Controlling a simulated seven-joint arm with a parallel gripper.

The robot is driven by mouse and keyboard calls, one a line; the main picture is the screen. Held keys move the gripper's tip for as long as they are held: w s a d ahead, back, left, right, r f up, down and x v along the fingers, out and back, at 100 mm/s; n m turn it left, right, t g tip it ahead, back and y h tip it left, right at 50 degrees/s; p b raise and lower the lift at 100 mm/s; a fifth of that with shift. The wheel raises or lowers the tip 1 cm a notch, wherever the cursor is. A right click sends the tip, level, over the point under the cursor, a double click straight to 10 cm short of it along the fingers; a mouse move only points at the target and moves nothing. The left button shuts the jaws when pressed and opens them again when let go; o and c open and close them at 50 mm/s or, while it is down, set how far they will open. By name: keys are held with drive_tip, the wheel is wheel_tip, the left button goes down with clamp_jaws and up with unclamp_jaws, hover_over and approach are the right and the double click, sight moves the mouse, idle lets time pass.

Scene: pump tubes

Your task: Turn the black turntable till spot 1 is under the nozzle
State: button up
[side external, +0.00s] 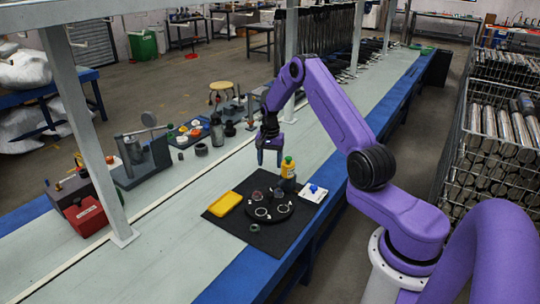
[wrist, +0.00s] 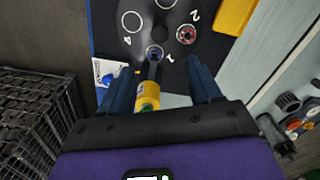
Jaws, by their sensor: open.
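Spot 2 (wrist: 186,34) holds a reddish part, and spot 4 (wrist: 131,22) is an empty-looking ring. A yellow bottle (side external: 288,168) stands behind the turntable. A grey nozzle-like piece (wrist: 152,70) reaches from it towards spot 1; exact alignment is unclear. My gripper (side external: 269,158) is open and empty, above the mat near the bottle.
A yellow tray (side external: 225,204) is left of the turntable. A white card with a blue item (side external: 313,193) lies to the right. A small dark ring (side external: 254,228) sits at the turntable's front. The bench (side external: 165,238) left of the mat is clear.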

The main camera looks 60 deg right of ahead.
drive_tip(key=shift+r, duration=1.2)
drive_tip(key=a+r+n, duration=0.3)
drive_tip(key=a+r, duration=0.1)
drive_tip(key=a, duration=0.3)
drive_tip(key=a+r+n, duration=0.3)
drive_tip(key=a, duration=0.4)
drive_tip(key=s+a+r+n, duration=0.3)
drive_tip(key=s+a, duration=0.1)
drive_tip(key=a, duration=0.3)
drive_tip(key=s+a+r+n, duration=0.3)
drive_tip(key=a, duration=0.3)
drive_tip(key=s+a+r+n, duration=0.2)
drive_tip(key=s+a+n, duration=0.1)
drive_tip(key=s, duration=0.4)
drive_tip(key=s+a+r+n, duration=0.2)
drive_tip(key=s+a+n, duration=0.15)
drive_tip(key=s, duration=0.25)
drive_tip(key=s+d+n, duration=0.1)
drive_tip(key=s+n, duration=0.6)
drive_tip(key=s, duration=0.9)
drive_tip(key=shift+d+r+n, duration=0.35)
drive_tip(key=shift+r, duration=0.1)
